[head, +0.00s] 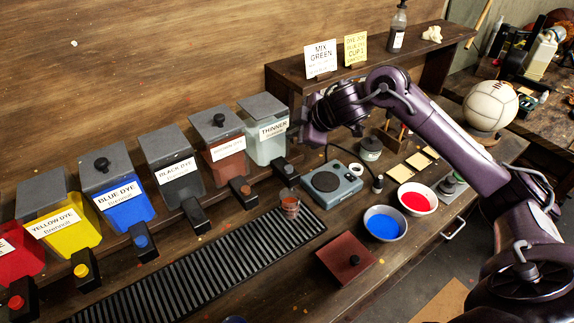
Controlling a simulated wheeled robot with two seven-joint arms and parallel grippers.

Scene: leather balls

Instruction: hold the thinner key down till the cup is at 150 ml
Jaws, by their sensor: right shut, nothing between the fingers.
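The thinner container (268,138) is pale grey-green with a white label and stands at the right end of the row. A small clear cup (290,204) with reddish-brown contents stands below that key, at the right end of the slatted grate. Its markings are too small to read. My right gripper (308,138) is shut and empty, above and to the right of the thinner key, apart from it. My left gripper is out of view.
Brown (222,150), black (175,172), blue (122,200) and yellow (62,232) dye containers stand to the left, each with its key. A scale (331,184), blue bowl (384,224), red bowl (417,199) and dark red box (345,258) lie right of the grate (215,267).

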